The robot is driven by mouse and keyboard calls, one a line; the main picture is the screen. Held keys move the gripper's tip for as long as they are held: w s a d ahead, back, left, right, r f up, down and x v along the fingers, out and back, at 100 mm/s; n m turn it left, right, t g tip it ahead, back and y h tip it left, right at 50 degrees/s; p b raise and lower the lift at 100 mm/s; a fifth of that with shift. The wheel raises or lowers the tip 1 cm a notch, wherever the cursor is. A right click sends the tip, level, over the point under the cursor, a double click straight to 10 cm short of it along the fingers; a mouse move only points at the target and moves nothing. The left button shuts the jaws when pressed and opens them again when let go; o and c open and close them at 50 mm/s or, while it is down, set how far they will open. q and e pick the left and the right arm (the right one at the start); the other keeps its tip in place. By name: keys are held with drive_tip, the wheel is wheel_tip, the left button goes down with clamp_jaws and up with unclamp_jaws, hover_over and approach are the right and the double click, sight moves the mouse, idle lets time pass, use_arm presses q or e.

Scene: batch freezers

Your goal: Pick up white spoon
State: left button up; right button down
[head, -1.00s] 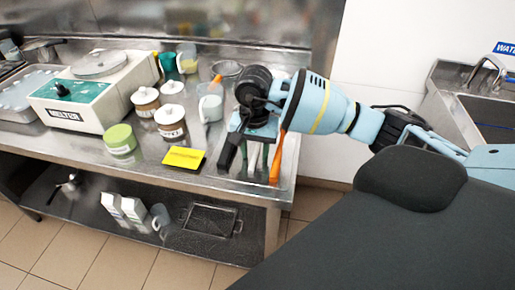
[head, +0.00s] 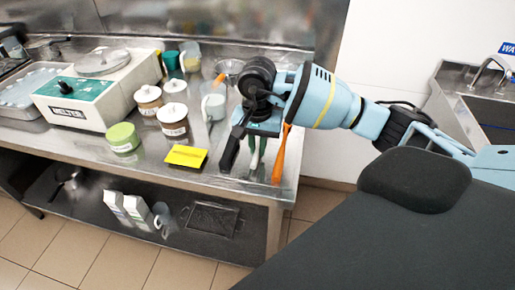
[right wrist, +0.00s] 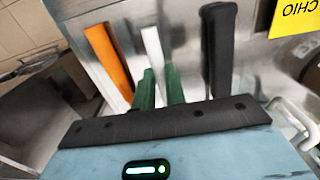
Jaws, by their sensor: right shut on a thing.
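The white spoon (right wrist: 152,50) shows in the right wrist view as a pale handle between the green fingers of my right gripper (right wrist: 160,88), which are shut on it. In the head view, my right gripper (head: 257,152) is low over the right end of the steel table, pointing down. The spoon is hard to make out there, and its far end is hidden. An orange-handled utensil (head: 279,155) lies close on one side of the fingers, and a black-handled one (head: 230,150) on the other. My left gripper is out of view.
A yellow card (head: 185,156) lies left of the utensils. The table's front edge is close to the utensils.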

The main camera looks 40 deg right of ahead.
drive_tip(key=shift+s+a+r, duration=0.1)
drive_tip(key=shift+a+r, duration=0.05)
drive_tip(key=shift+r, duration=0.4)
drive_tip(key=shift+s+a+r, duration=0.1)
drive_tip(key=shift+r, duration=0.4)
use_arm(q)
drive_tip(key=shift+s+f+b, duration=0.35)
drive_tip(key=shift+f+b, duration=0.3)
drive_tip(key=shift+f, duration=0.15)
use_arm(e)
drive_tip(key=s+a+r, duration=0.1)
drive_tip(key=s+a, duration=0.8)
drive_tip(key=a, duration=0.3)
drive_tip(key=shift+s+r, duration=0.2)
drive_tip(key=shift+s, duration=0.15)
